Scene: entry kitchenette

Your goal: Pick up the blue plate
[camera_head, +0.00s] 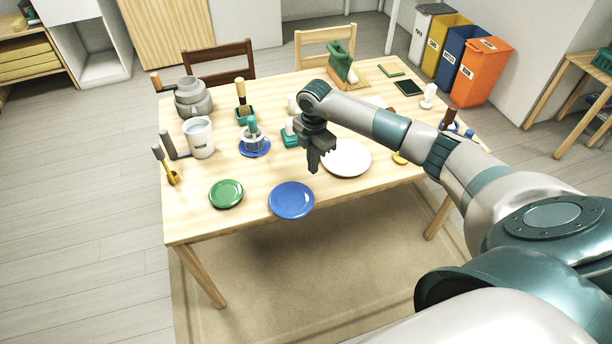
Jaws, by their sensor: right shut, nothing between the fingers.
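The blue plate (291,201) lies flat near the front edge of the wooden table, its front rim close to that edge. My right gripper (314,168) is shut and empty, fingers pointing down. In the picture it is just above and to the right of the blue plate, apart from it, and left of the white plate. My left gripper is not in view.
A green plate (226,193) lies left of the blue plate, and a white plate (347,158) lies right. The table (255,222) is bare between the front plates.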

